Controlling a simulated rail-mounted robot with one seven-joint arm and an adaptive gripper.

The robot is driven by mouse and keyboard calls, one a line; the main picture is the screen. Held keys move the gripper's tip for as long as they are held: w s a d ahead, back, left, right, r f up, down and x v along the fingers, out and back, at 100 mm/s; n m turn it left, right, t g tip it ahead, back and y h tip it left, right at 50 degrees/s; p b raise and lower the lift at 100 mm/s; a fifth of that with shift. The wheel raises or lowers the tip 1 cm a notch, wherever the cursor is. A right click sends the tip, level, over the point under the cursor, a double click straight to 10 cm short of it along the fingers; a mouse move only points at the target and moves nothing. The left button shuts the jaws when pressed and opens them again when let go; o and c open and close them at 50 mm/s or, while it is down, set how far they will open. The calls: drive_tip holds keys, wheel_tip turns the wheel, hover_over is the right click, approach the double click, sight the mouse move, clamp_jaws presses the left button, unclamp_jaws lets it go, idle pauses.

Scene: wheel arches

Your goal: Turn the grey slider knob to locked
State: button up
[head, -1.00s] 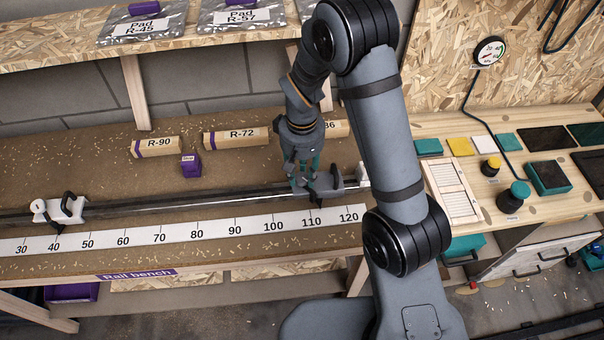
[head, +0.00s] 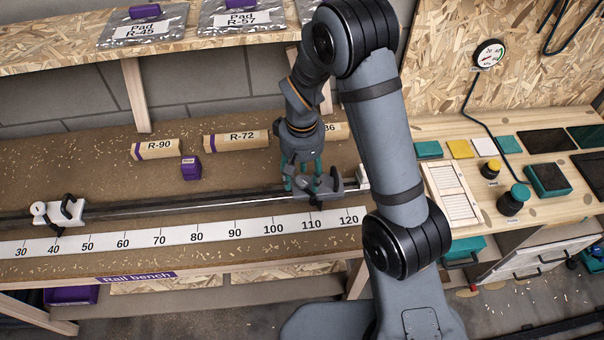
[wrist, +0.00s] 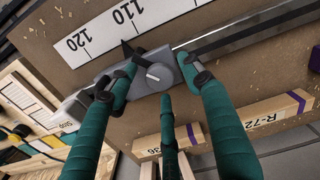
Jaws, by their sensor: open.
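The grey slider (head: 326,190) sits on the metal rail near the 110 to 120 marks, below my gripper. In the wrist view its round grey knob (wrist: 158,76) shows a pale line across its face. A dark pointer on the slider reaches toward the scale. My gripper (head: 312,188) is open, its teal fingers spread around the slider. In the wrist view one finger is left of the knob, one right and one below. I see no finger closed on the knob; contact with the slider body is unclear.
A white slider (head: 58,211) sits far left on the rail. The white scale (head: 180,231) runs along the front. Behind the rail lie wooden blocks, including R-72 (head: 236,140), and a purple block (head: 191,168). A side bench with buttons stands right.

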sight(302, 180)
wheel_tip(302, 180, up, 12)
idle(0.5)
idle(0.3)
wheel_tip(302, 180, down, 12)
idle(0.5)
idle(0.3)
